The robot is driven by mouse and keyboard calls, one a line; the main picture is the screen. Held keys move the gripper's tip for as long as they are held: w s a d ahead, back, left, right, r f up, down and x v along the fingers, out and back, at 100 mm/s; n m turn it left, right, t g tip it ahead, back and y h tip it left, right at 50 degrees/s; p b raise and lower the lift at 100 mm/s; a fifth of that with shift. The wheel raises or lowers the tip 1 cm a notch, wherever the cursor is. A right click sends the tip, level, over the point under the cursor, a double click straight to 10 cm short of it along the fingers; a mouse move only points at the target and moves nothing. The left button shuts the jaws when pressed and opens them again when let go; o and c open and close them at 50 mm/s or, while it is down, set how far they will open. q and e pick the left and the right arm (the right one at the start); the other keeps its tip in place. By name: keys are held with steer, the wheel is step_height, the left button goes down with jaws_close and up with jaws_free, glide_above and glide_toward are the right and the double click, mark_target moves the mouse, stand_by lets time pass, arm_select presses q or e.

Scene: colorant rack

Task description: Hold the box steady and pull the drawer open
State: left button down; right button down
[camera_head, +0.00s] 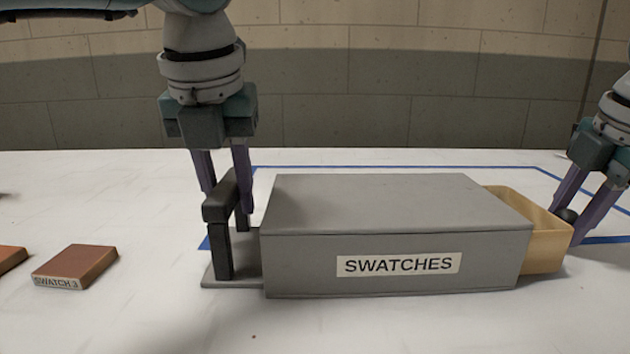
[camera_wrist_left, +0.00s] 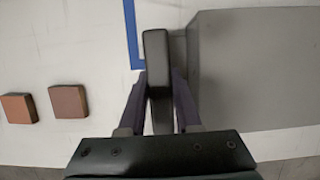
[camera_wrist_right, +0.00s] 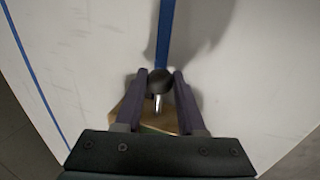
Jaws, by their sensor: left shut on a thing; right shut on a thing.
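The grey box (camera_head: 395,205) labelled SWATCHES stands on the white table; its top also shows in the left wrist view (camera_wrist_left: 260,70). A dark handle (camera_head: 220,235) rises from a plate at the box's left end. My left gripper (camera_head: 228,200) is shut on this handle, which also shows between the fingers in the left wrist view (camera_wrist_left: 156,75). The light wooden drawer (camera_head: 545,235) sticks partly out of the box's right end. My right gripper (camera_head: 575,220) is shut on the drawer's dark round knob (camera_wrist_right: 159,82). The inside of the drawer is mostly hidden.
A brown block labelled SWATCH 3 (camera_head: 75,267) lies on the table at the left, with another orange-brown block (camera_head: 10,258) beside it. Blue tape lines (camera_head: 390,167) mark the table around the box. The table in front of the box is clear.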

steer(key=shift+d, duration=1.75)
steer(key=shift+d, duration=0.9)
steer(key=shift+c, duration=2.1)
jaws_free()
steer(key=shift+a, duration=0.1)
steer(key=shift+r, duration=0.1)
